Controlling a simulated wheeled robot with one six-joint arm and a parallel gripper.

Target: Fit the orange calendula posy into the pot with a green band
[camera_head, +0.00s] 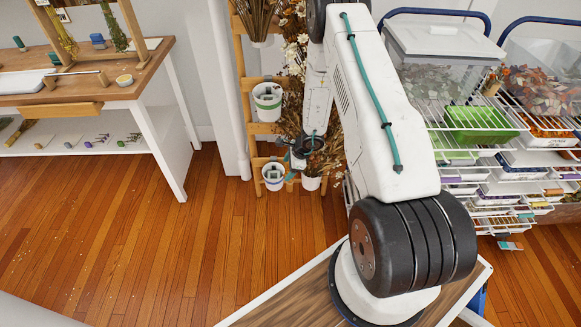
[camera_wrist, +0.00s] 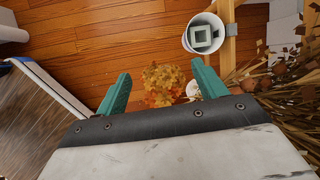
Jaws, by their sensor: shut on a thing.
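The orange calendula posy (camera_wrist: 162,82) shows in the wrist view between the two teal fingers of my gripper (camera_wrist: 161,76), which is shut on it. Its stem is hidden behind the gripper body. In the head view my gripper (camera_head: 300,158) hangs low by the wooden plant stand, and the posy cannot be made out there. A white pot (camera_head: 274,184) with a block inside stands just left of the gripper. A pot with a pale block inside (camera_wrist: 191,44) shows at upper right in the wrist view. Another white pot (camera_head: 268,106) with a darker band stands higher. Band colours are hard to tell.
Dried plants (camera_wrist: 282,88) crowd the right of the wrist view. A wire rack (camera_head: 450,125) with tubs and trays stands right of my arm. A workbench (camera_head: 120,85) stands at left. The wooden floor (camera_head: 150,255) between is clear.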

